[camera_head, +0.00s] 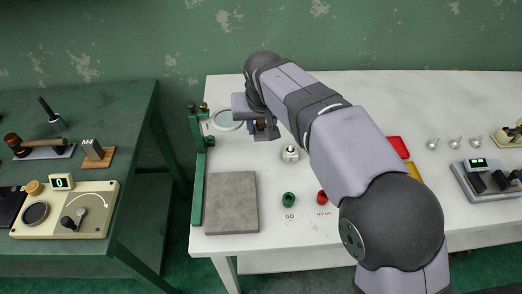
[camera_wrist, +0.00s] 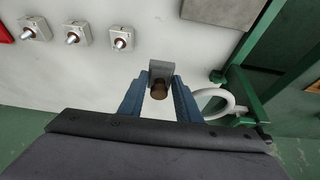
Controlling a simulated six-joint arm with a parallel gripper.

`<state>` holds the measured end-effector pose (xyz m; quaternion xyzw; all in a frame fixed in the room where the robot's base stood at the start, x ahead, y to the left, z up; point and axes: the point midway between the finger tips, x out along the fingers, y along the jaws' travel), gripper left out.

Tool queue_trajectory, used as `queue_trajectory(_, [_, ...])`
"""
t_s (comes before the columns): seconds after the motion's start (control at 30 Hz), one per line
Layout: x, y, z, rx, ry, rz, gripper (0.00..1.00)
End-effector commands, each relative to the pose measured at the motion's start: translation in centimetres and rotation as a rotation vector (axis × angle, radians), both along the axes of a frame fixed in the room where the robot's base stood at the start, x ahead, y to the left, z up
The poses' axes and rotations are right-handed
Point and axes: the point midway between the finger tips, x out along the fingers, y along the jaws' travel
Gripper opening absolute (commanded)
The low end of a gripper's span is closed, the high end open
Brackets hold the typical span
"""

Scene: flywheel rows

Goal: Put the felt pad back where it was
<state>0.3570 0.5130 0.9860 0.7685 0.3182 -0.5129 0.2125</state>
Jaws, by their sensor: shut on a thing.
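My gripper (camera_wrist: 160,95) is shut on a small grey block (camera_wrist: 161,70) with a brown round end (camera_wrist: 159,91), which sits between its two blue fingers. In the head view, my gripper (camera_head: 262,129) is at the back left of the white table, close to a white ring on a green stand; the arm partly hides it. I cannot tell whether the held piece is the felt pad. A flat grey square slab (camera_head: 231,203) lies at the table's front left, and its edge shows in the wrist view (camera_wrist: 226,10).
The green stand (camera_head: 197,170) with its white ring (camera_head: 228,119) rises at the table's left edge. Three small blocks with knobs (camera_wrist: 77,34) stand in a row. A green bench (camera_head: 95,115) is at left.

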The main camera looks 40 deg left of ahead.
Motion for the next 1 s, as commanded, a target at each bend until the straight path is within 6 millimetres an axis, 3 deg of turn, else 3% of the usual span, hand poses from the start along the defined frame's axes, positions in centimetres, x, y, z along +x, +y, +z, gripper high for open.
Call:
queue_trajectory(0.2, [0.0,-0.1,-3.8,-0.001,0.000,0.000,0.06])
queue_trajectory(0.57, [0.0,0.0,-5.2,-0.001,-0.001,0.000,0.06])
queue_trajectory(1.0, [0.0,0.0,-9.4,0.000,0.000,0.000,0.06])
